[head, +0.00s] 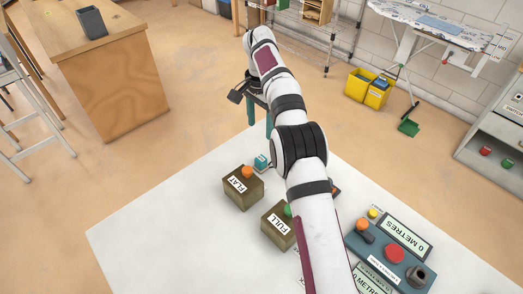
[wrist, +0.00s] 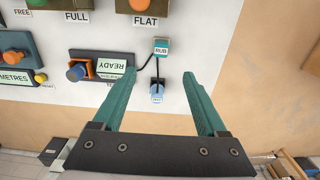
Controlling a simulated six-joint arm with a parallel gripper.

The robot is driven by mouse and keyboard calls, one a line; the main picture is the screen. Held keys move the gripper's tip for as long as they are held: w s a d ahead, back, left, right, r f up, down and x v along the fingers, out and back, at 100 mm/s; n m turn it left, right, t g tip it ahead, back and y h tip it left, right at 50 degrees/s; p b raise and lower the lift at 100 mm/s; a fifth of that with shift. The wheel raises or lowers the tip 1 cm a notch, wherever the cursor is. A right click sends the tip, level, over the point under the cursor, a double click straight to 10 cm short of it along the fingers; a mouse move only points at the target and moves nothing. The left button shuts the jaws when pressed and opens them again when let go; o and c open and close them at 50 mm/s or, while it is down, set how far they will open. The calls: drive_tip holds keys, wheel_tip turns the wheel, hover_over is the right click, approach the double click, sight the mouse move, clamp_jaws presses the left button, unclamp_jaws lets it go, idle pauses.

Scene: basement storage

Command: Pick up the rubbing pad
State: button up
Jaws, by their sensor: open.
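A small teal block labelled RUB (wrist: 161,47) sits on the white table, and it also shows in the head view (head: 261,162) behind the FLAT box. A dark cord runs from near it to a small pale blue labelled piece (wrist: 157,91) at the table edge. Which of the two is the rubbing pad I cannot tell for certain; the RUB label suits the teal block. My gripper (wrist: 159,73) has its two teal fingers wide apart and empty. In the wrist view the teal block shows beyond the fingertips, roughly between them.
Boxes marked FLAT (head: 242,187) and FULL (head: 280,224) stand close by. A METRES console (head: 390,252) is at right. The table's left part is bare.

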sight(260, 159)
wheel_tip(260, 159, down, 15)
drive_tip(key=shift+f, duration=0.2)
clamp_jaws()
idle(0.3)
